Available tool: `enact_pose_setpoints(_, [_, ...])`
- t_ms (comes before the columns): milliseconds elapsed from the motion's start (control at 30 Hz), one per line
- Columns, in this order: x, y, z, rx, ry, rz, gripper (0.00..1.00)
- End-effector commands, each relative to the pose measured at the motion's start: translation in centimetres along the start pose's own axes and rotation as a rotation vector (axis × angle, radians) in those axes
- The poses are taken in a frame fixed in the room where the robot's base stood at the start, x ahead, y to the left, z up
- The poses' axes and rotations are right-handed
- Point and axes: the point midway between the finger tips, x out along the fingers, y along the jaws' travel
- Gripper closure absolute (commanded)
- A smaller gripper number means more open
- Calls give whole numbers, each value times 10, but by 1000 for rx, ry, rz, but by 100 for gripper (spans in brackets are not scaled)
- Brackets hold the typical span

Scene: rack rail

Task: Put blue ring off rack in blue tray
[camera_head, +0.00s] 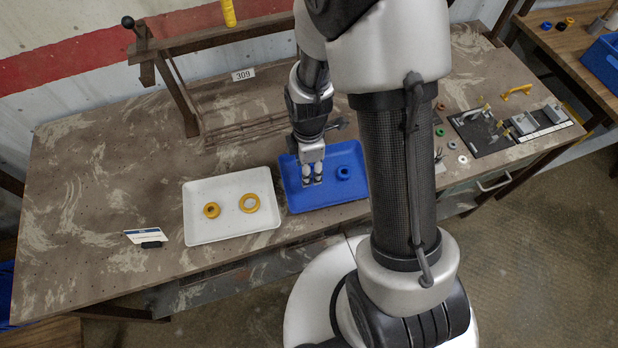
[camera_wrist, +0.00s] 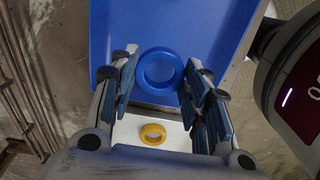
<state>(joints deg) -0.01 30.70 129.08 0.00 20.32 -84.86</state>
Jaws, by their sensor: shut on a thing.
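My gripper (camera_head: 312,180) is low over the left part of the blue tray (camera_head: 298,200). In the wrist view a blue ring (camera_wrist: 141,70) shows between the two fingertips of my gripper (camera_wrist: 162,72), which are shut on it. The ring's open hole faces the camera, with the blue tray (camera_wrist: 210,20) behind it. In the head view a blue ring (camera_head: 343,174) shows in the tray, to the right of the fingers. I cannot tell whether both views show the same ring. Contact between the fingers and the ring is not clear in the head view.
A white tray (camera_head: 230,229) with two yellow rings stands left of the blue tray. A small sign (camera_head: 146,236) is farther left. Right of my arm are loose small rings (camera_head: 440,131) and a dark fixture board (camera_head: 490,133). The table's left part is clear.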

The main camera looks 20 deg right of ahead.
Motion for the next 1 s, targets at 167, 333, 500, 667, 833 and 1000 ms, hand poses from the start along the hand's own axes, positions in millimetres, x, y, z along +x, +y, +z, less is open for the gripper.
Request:
enact_pose_setpoints(167, [12,0,0,0,0,1,81])
enact_pose_setpoints(333, [38,0,0,0,0,-2,81])
enact_pose_setpoints(500, [49,1,0,0,0,2,81])
enact_pose_setpoints(667, [48,1,0,0,0,2,81])
enact_pose_setpoints(833, [52,1,0,0,0,2,56])
enact_pose_setpoints(1000, [51,1,0,0,0,2,44])
